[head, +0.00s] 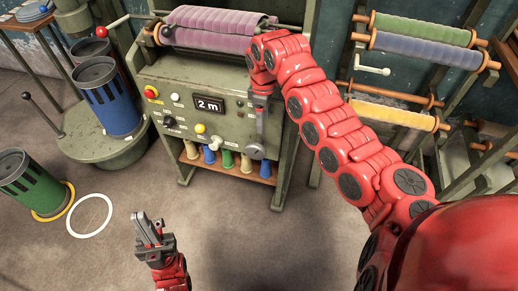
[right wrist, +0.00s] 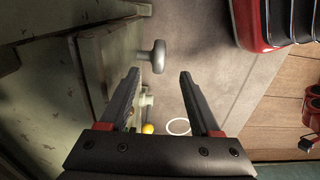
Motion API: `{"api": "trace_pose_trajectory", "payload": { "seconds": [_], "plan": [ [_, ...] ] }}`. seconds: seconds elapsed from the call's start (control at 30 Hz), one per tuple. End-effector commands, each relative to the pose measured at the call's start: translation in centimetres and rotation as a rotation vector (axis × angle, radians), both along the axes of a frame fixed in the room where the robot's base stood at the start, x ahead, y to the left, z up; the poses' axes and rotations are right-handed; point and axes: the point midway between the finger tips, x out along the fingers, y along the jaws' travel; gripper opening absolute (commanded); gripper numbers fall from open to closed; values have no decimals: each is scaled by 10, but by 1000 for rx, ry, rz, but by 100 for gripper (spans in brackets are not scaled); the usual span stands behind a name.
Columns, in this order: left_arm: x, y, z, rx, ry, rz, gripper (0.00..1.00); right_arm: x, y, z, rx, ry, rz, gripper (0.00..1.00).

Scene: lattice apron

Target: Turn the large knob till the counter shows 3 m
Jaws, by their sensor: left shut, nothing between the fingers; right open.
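The green machine (head: 150,85) carries a counter (head: 208,105) that reads 2 m. The large grey knob (head: 256,151) sits low on the right of its front panel. In the right wrist view the knob (right wrist: 154,57) stands out from the panel, just beyond the fingertips and nearer the left finger. My right gripper (head: 261,138) hangs in front of the panel at the knob; its fingers (right wrist: 159,74) are open with nothing gripped. My left gripper (head: 148,232) is shut and empty, low over the floor, away from the machine.
A smaller white handle (head: 215,144), a yellow button (head: 200,129) and a red button (head: 152,92) are on the panel. Several coloured spools (head: 209,154) stand on the shelf below. Fabric racks (head: 420,58) stand at right, and blue and green canisters (head: 108,98) at left.

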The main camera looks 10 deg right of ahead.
Motion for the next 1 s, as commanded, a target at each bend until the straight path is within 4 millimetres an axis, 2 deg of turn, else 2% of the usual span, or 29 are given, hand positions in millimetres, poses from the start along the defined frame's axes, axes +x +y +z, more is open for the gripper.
{"api": "trace_pose_trajectory", "payload": {
  "seconds": [0.17, 0.23, 0.7, 0.83, 1.0],
  "plan": [
    [0, 0, -2, 0, 0, 0, 0, -1, -1, -12, -2, 4, 1, 64],
    [0, 0, -2, 0, 0, 0, 0, -1, -1, -22, -3, 5, 1, 64],
    [0, 0, -6, 0, 0, 0, 0, -2, 1, -132, -1, 5, 2, 64],
    [0, 0, -8, 0, 0, 0, 0, -2, 1, -156, -2, 6, 3, 64],
    [0, 0, -10, 0, 0, 0, 0, -2, 0, -172, -2, 3, 1, 64]
  ]
}}
